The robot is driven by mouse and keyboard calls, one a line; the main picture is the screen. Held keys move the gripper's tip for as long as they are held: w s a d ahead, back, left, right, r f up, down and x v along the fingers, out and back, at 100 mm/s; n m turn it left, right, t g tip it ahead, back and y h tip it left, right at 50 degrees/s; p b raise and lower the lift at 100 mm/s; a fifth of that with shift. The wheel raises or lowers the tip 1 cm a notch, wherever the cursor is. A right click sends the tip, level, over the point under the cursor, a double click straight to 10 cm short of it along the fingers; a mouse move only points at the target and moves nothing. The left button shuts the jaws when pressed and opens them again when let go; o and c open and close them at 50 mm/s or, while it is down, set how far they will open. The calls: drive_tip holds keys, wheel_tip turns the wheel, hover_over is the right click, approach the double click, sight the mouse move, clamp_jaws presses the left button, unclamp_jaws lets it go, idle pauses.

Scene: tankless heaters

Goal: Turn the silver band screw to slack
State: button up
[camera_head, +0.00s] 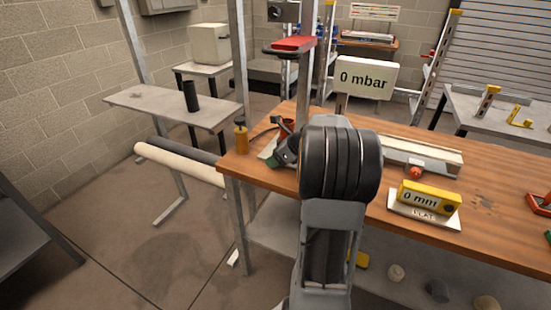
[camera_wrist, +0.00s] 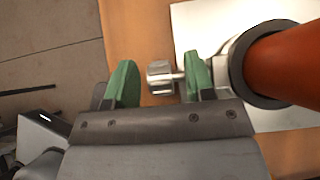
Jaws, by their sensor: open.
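In the wrist view, the silver band screw (camera_wrist: 160,77) has a ribbed head on a short shaft pointing right. The shaft runs to a silver clamp band (camera_wrist: 222,66) with a dark collar around an orange-red pipe (camera_wrist: 285,65). My gripper (camera_wrist: 161,78) is open, its green fingers on either side of the screw head. The right finger overlaps the shaft between head and band; I cannot tell whether it touches. In the head view my gripper (camera_head: 282,154) is at the bench's left end beside the pipe (camera_head: 287,125), and my arm hides the screw.
The wooden bench (camera_head: 480,190) holds a "0 mbar" sign (camera_head: 367,78), a yellow "0 mm" block (camera_head: 428,198) and a grey channel-like fixture (camera_head: 425,157). A small amber cylinder (camera_head: 241,138) stands at the left corner. A metal post (camera_head: 240,60) rises close to that corner.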

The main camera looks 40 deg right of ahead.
drive_tip(key=shift+w, duration=0.1)
clamp_jaws()
drive_tip(key=r+g+p, duration=0.1)
drive_tip(key=p, duration=0.3)
drive_tip(key=shift+a, duration=0.1)
drive_tip(key=g+h+p, duration=0.1)
drive_tip(key=p, duration=0.4)
drive_tip(key=shift+w+r, duration=0.1)
drive_tip(key=shift+r, duration=0.1)
drive_tip(key=g+p, duration=0.1)
drive_tip(key=p, duration=0.4)
drive_tip(key=shift+w+a+g+h, duration=0.1)
drive_tip(key=shift+g+h, duration=0.2)
drive_tip(key=shift+h, duration=0.1)
drive_tip(key=g+p, duration=0.1)
drive_tip(key=p, duration=0.2)
drive_tip(key=g+h+p, duration=0.1)
drive_tip(key=p, duration=0.2)
drive_tip(key=shift+w+f, duration=0.1)
drive_tip(key=shift+f, duration=0.15)
drive_tip(key=f+g+h+p, duration=0.1)
drive_tip(key=p, duration=0.2)
drive_tip(key=shift+w+g, duration=0.1)
drive_tip(key=shift+g, duration=0.3)
drive_tip(key=shift+f+g+h, duration=0.2)
drive_tip(key=shift+g+h, duration=0.3)
drive_tip(key=shift+g, duration=0.4)
drive_tip(key=shift+w, duration=0.1)
